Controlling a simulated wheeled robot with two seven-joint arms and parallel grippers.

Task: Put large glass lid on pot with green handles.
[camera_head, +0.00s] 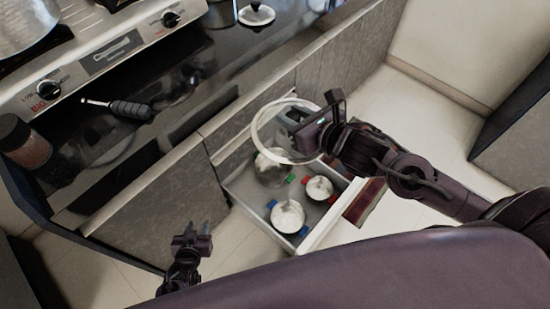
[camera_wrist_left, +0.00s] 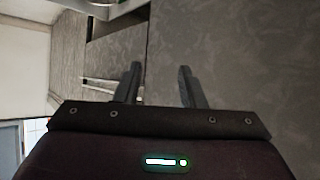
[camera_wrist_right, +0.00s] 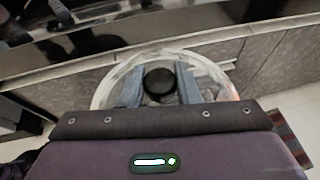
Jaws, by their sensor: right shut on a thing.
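The large glass lid (camera_head: 258,137) is a clear disc with a pale rim. My right gripper (camera_head: 297,117) is shut on its dark knob, and the lid hangs above the open drawer. In the right wrist view the knob (camera_wrist_right: 159,84) sits between the fingers. The pot with green handles (camera_head: 272,172) is in the back of the drawer, partly hidden below the lid; one green handle (camera_head: 291,178) shows. My left gripper (camera_head: 190,240) is low at the left of the drawer. Its fingers (camera_wrist_left: 160,88) are apart and empty.
The open drawer (camera_head: 322,228) also holds a blue-handled pot (camera_head: 288,215) and a red-handled pot (camera_head: 319,188). A dark counter (camera_head: 205,75) above bears a smaller lid (camera_head: 256,14), a black-handled tool (camera_head: 130,110) and a jar (camera_head: 22,143). Cabinet fronts (camera_head: 150,200) flank the drawer.

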